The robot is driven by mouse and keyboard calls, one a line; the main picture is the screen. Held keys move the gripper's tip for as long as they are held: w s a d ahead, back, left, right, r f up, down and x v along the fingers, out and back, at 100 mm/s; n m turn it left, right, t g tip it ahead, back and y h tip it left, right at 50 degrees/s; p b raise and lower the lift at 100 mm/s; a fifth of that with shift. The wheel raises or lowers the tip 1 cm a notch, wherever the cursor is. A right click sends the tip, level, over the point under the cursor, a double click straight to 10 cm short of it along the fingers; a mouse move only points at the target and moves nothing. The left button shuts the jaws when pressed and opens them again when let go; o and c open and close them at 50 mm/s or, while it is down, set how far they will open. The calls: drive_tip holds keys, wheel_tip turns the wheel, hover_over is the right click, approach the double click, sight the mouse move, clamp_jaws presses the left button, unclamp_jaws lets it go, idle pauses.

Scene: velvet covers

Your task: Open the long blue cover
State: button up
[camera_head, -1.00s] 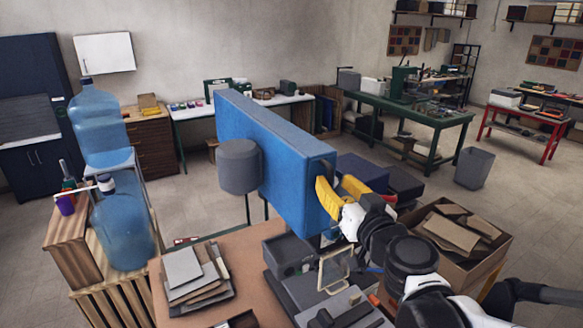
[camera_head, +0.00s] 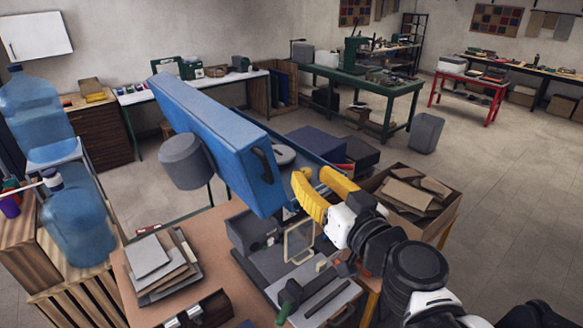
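The long blue cover (camera_head: 215,130) stands tilted, leaning to the left, with a gap along its right side. A dark curved handle (camera_head: 263,164) is on its near end. Below and right of it shows the blue rim of the base (camera_head: 318,162), with a grey round thing (camera_head: 281,154) inside the gap. My gripper (camera_head: 311,175) has yellow fingers and is just right of the cover's near end. The fingers are apart with nothing visible between them, and they look clear of the handle.
A grey cylinder (camera_head: 187,161) is at the cover's left side. Blue water jugs (camera_head: 77,222) stand at the left. Grey plates (camera_head: 155,262) and grey boxes lie on the brown table in front. An open cardboard box (camera_head: 434,222) is right of my gripper. Open floor lies at the right.

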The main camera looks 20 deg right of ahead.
drive_tip(key=shift+s+d, duration=0.15)
drive_tip(key=shift+s, duration=1)
clamp_jaws()
